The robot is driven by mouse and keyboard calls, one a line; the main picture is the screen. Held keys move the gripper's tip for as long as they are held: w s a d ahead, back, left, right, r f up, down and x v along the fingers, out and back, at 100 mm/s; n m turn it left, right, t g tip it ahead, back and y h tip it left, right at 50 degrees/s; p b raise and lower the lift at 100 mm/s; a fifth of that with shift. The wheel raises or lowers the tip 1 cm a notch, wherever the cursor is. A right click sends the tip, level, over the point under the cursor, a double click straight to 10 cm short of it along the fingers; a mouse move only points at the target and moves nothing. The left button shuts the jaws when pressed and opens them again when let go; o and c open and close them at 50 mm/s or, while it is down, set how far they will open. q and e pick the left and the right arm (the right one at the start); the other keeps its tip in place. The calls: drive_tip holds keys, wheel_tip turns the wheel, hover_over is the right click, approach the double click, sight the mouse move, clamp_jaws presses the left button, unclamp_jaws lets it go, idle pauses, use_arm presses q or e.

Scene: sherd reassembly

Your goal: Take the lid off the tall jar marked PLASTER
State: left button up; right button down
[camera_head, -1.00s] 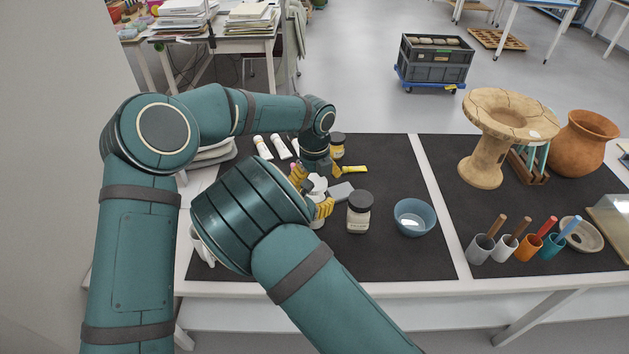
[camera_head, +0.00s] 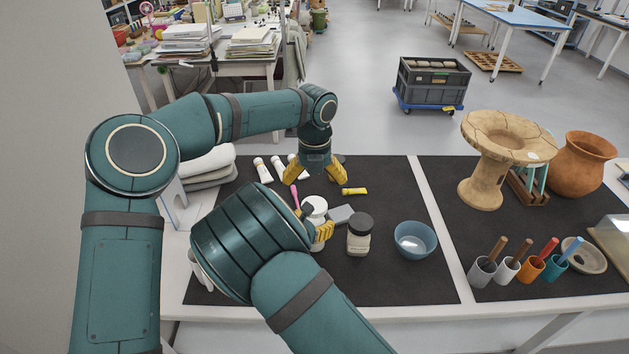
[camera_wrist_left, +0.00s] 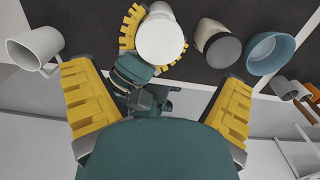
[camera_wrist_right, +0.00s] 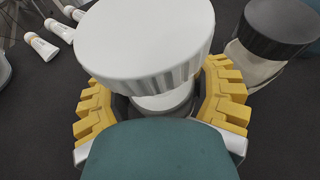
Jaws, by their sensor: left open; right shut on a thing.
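A white jar with a broad, ribbed white lid (camera_head: 316,207) stands on the dark mat; it fills the top of the right wrist view (camera_wrist_right: 145,38). No lettering on it is readable, so I cannot confirm the PLASTER mark. My right gripper (camera_head: 322,233) is shut around the jar's body below the lid, its fingers on both sides in the right wrist view (camera_wrist_right: 160,100). The lid sits on the jar. My left gripper (camera_head: 315,178) is open and empty, above and behind the jar; in the left wrist view (camera_wrist_left: 157,78) its fingers are wide apart, with the lid beyond them.
A dark-lidded jar (camera_head: 359,236) stands close right of the held jar, with a blue bowl (camera_head: 414,240) beyond. A white mug (camera_wrist_left: 35,48) is at the left.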

sight(314, 204)
use_arm(q)
drive_tip(key=shift+f, duration=3.9)
drive_tip(key=c, duration=1.3)
drive_tip(key=n, duration=0.3)
drive_tip(key=o, duration=1.2)
